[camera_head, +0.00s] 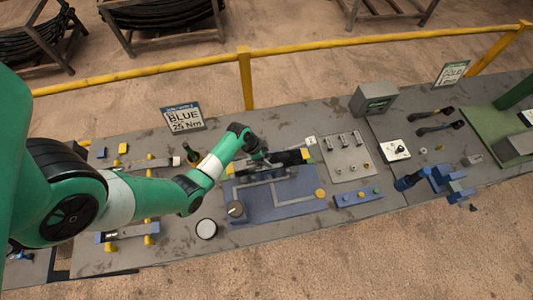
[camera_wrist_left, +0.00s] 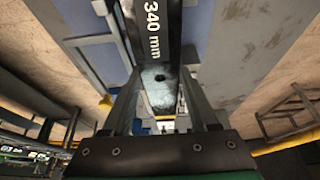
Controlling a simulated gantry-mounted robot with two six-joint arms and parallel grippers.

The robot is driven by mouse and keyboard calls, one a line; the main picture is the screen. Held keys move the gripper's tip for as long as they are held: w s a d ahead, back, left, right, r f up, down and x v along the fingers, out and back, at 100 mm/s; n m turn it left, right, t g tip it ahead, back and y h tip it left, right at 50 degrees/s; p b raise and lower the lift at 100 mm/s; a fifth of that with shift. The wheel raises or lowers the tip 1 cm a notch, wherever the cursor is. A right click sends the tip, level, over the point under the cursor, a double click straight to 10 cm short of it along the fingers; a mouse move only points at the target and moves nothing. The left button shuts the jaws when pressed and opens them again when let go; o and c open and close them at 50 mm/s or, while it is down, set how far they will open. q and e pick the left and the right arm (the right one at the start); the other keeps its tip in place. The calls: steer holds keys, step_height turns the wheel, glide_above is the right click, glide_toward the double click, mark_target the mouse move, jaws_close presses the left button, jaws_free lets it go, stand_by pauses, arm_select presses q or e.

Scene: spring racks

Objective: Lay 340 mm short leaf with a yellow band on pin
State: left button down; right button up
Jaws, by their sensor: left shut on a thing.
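My left gripper (camera_head: 262,160) is above the back edge of a blue fixture plate (camera_head: 262,208). It is shut on a dark leaf (camera_head: 288,158), which lies roughly left to right with yellow showing near its ends. In the left wrist view the leaf (camera_wrist_left: 148,35) carries a white "340 mm" mark and a dark round hole in a bare metal patch. The leaf passes between the two fingers of the gripper (camera_wrist_left: 152,82). I cannot make out the pin, and cannot tell whether the leaf touches the fixture. My right gripper is not in view.
A "BLUE 25 Nm" sign (camera_head: 184,118) stands behind the bench. A grey plate with studs (camera_head: 347,157) and a blue block (camera_head: 357,196) are right of the fixture. A round white-topped item (camera_head: 206,229) stands at its front left. A yellow rail (camera_head: 300,50) runs behind.

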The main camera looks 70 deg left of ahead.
arm_select(q)
steer(key=shift+w+r+p, duration=0.1)
steer(key=shift+p, duration=0.75)
stand_by(1.1)
steer(key=shift+f+b, duration=1.3)
steer(key=shift+f, duration=0.85)
stand_by(0.4)
